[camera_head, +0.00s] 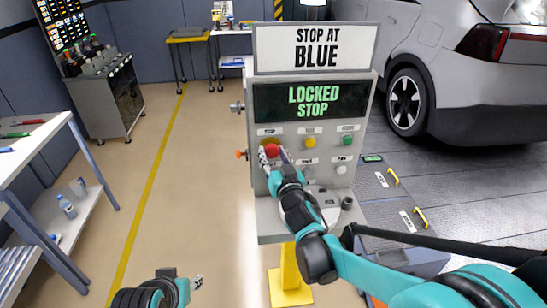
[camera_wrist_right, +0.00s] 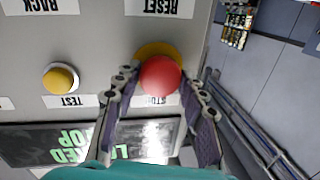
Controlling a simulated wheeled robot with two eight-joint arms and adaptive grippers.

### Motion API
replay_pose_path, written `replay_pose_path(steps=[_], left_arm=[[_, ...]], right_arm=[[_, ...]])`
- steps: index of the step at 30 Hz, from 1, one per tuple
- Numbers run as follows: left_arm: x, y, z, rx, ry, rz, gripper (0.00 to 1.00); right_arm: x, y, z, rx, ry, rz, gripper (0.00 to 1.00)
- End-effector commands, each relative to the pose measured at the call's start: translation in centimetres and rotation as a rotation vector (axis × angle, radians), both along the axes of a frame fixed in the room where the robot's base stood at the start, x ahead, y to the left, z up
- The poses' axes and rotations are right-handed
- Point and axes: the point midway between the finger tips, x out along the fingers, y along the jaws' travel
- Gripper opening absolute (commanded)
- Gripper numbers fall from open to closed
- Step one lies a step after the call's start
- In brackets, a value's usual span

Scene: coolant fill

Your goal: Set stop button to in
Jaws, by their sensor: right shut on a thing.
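The red stop button (camera_head: 271,150) sits on a yellow collar at the left of the grey control panel (camera_head: 262,205). In the right wrist view the red button (camera_wrist_right: 161,78) stands between the fingertips of my right gripper (camera_wrist_right: 158,84), which is shut on it from both sides. In the head view my right gripper (camera_head: 275,157) reaches the button from below. The panel's screen (camera_head: 311,100) reads "LOCKED STOP" in green. My left gripper (camera_head: 181,278) shows only partly at the bottom edge, away from the panel; its opening is unclear.
Yellow (camera_head: 310,142), green (camera_head: 347,141) and white (camera_head: 341,170) buttons share the panel. A "STOP AT BLUE" sign (camera_head: 315,47) stands above it. A silver car (camera_head: 440,75) is at right, a white workbench (camera_head: 35,145) at left. The floor between bench and panel is clear.

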Motion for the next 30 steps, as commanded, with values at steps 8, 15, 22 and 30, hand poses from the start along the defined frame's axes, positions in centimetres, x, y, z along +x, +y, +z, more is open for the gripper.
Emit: replay_pose_path(steps=[8,15,22,30], left_arm=[[0.0,0.0,0.0,0.0,0.0,0.0,0.4],[0.0,0.0,0.0,0.0,0.0,0.0,0.4],[0.0,0.0,0.0,0.0,0.0,0.0,0.4],[0.0,0.0,0.0,0.0,0.0,0.0,0.4]], right_arm=[[0.3,0.0,0.1,-0.001,-0.001,-0.001,0.48],[0.3,0.0,0.0,-0.001,0.0,-0.001,0.62],[-0.6,-0.2,0.0,0.0,0.0,-0.001,0.62],[-6.0,-1.2,0.0,0.0,0.0,-0.001,0.62]])
